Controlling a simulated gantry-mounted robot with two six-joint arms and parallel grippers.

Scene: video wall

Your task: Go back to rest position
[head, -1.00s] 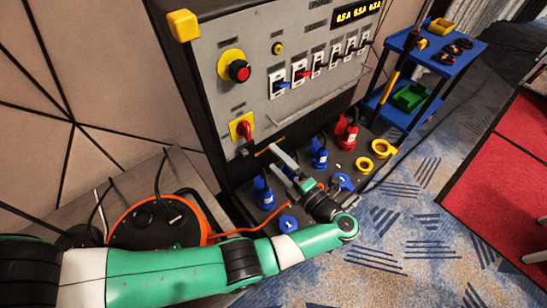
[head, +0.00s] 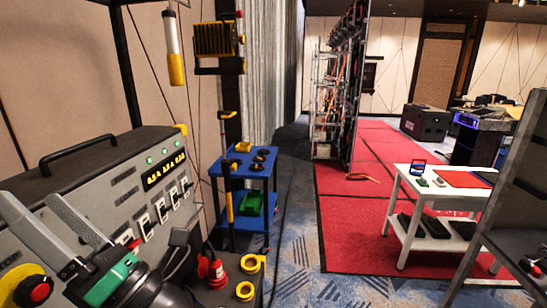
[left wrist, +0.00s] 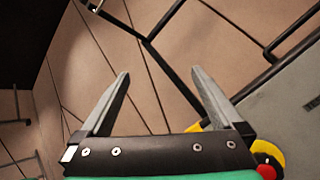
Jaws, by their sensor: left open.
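My left gripper (head: 62,222) is in the lower left of the head view, raised in front of the grey control panel (head: 95,185). Its two grey fingers are apart with nothing between them. In the left wrist view the open fingers (left wrist: 160,95) point toward the beige panelled wall (left wrist: 150,55), and the gap is empty. My right gripper shows in neither view.
The panel's red and yellow stop button (head: 30,288) is beside my left gripper. A red plug (head: 211,268) and yellow socket rings (head: 250,264) are right of it. A blue cart (head: 243,195) stands behind. The red carpet (head: 345,215) has free room.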

